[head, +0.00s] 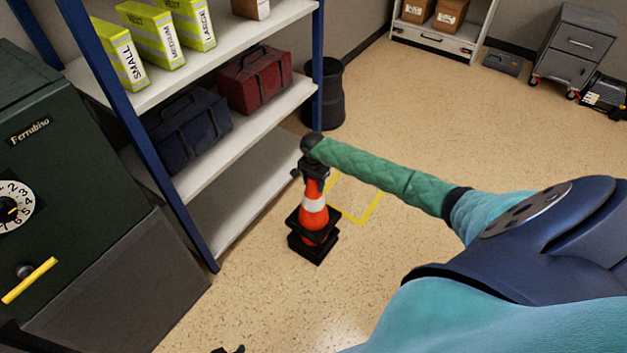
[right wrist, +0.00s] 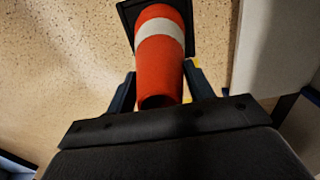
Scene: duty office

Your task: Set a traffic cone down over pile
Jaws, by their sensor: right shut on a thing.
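My right gripper (head: 312,176) is shut on the top of an orange traffic cone (head: 313,203) with a white band and black base. The cone is upright. Just below its base is a second black base (head: 317,256) on the floor, with a little orange between the two; this is the pile, mostly covered by the held cone. Whether the held cone rests on it I cannot tell. In the right wrist view the held cone (right wrist: 161,60) lies between the two fingers and hides the pile. A small dark piece at the head view's bottom edge may be my left gripper (head: 229,349).
A shelf rack with a blue post (head: 135,130) stands close left of the cones, holding bags and yellow boxes. A green safe (head: 50,150) is at far left. A black bin (head: 325,95) stands behind. A yellow floor outline (head: 368,211) lies beside the pile. Floor to the right is clear.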

